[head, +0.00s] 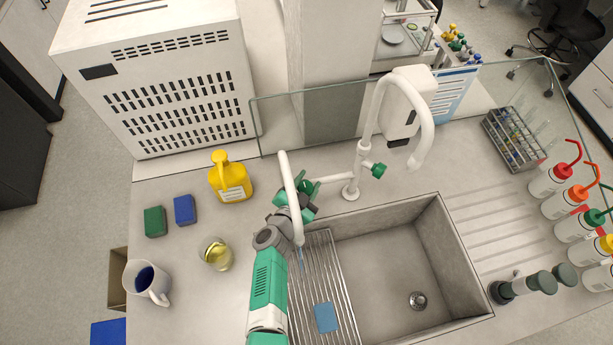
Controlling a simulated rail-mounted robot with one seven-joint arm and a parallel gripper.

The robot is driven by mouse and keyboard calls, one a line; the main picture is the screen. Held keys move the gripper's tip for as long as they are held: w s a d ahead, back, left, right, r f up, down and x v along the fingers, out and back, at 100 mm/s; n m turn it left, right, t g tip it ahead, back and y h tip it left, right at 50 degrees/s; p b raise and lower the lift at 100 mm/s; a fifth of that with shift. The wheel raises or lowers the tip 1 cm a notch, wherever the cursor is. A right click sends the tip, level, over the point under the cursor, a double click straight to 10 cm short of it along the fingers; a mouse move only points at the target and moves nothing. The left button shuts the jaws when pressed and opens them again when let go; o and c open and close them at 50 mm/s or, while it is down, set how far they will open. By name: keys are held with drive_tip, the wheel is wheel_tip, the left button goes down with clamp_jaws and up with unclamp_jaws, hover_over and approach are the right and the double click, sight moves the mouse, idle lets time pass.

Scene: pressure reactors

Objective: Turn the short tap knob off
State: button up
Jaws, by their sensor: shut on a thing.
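The white tap stands behind the sink (452,265). It has a tall curved spout (428,120) and a shorter spout (288,180) at the left. A green knob (379,170) shows on the right side of the tap. The short tap knob (305,186) is green and sits by the short spout, mostly hidden by my gripper (306,190), which is shut on it. A thin bluish stream (301,259) shows below the short spout's end. The knob's exact angle cannot be told.
A yellow bottle (231,180), blue sponge (185,210), green sponge (155,221), beaker (216,254) and mug (147,281) stand left of my arm. A blue cloth (325,317) lies on the drainer rack. A glass screen (330,100) runs behind the tap. Wash bottles (550,181) stand right.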

drive_tip(key=shift+m+g+h, duration=0.5)
drive_tip(key=shift+m, duration=0.4)
drive_tip(key=shift+f, duration=0.2)
drive_tip(key=o, duration=0.7)
drive_tip(key=shift+r, duration=0.1)
drive_tip(key=shift+s+r+p, duration=0.15)
drive_tip(key=shift+p, duration=0.4)
drive_tip(key=p+v, duration=0.4)
drive_tip(key=v, duration=0.3)
drive_tip(key=shift+s+a+p, duration=0.15)
drive_tip(key=shift+a+p, duration=0.05)
drive_tip(key=shift+p, duration=0.1)
